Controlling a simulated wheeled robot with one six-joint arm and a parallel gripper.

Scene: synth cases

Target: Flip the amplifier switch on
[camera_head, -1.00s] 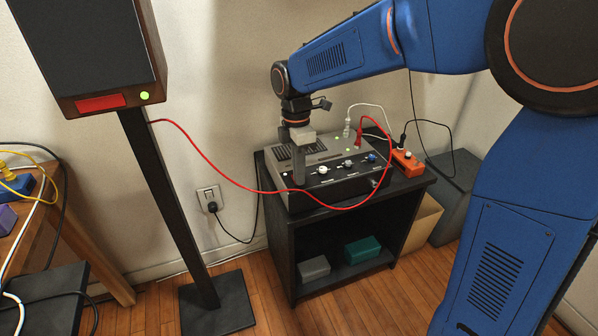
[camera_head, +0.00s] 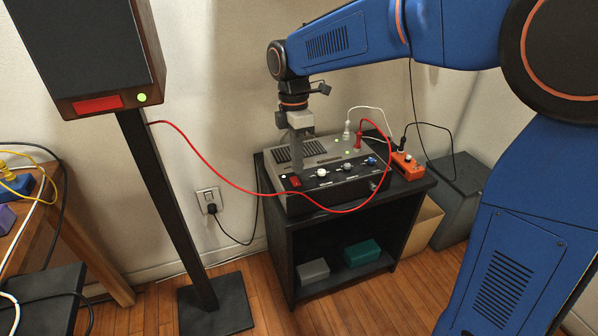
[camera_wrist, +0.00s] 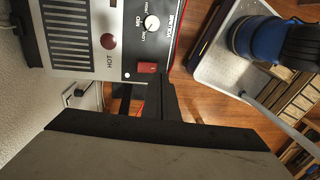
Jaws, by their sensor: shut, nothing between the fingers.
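The amplifier (camera_head: 330,196) is a grey and black box on a black stand. Its red rocker switch (camera_head: 295,182) is at the left end of the front panel, beside several knobs. In the wrist view the switch (camera_wrist: 148,67) shows below a white knob and a red dot marked HOT. I cannot tell which way it is tipped. My gripper (camera_head: 297,170) points down just above and behind the switch, shut and empty. In the wrist view its dark fingers (camera_wrist: 148,96) end close beside the switch; I cannot tell whether they touch.
A red cable (camera_head: 215,168) runs from the speaker (camera_head: 90,50) across the amplifier's front. White and red plugs stand at its back right, near an orange power strip (camera_head: 407,166). The speaker's stand is left; open floor lies in front.

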